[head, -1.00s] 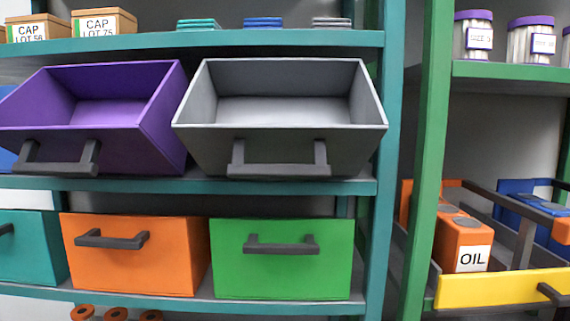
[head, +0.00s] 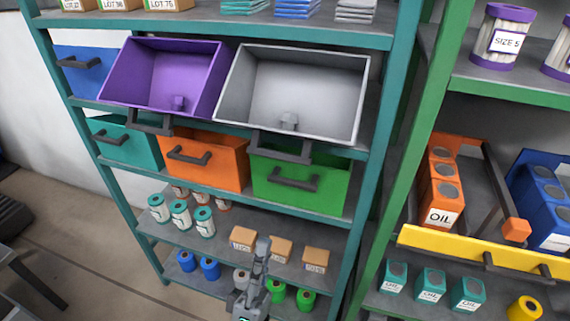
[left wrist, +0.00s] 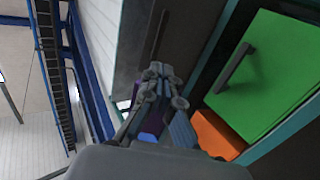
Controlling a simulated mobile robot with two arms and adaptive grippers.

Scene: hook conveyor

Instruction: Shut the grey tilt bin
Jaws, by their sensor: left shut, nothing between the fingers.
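The grey tilt bin (head: 293,95) is tilted forward and open on the upper middle shelf in the head view. Its dark handle (head: 280,148) hangs at its lower front edge, overlapping the top of the green bin. A small grey piece shows inside it. My left gripper (head: 263,243) is shut and empty, pointing up, low in front of the shelves and below the grey bin in the picture. In the left wrist view my left gripper (left wrist: 162,72) shows its shut fingers before a grey face with a dark handle, probably this bin. My right gripper is not in view.
The purple bin (head: 165,80) beside it is also tilted open. The blue (head: 80,75), teal (head: 125,145), orange (head: 207,160) and green (head: 300,185) bins are shut. A green post (head: 412,160) and yellow-fronted drawer (head: 480,258) stand right.

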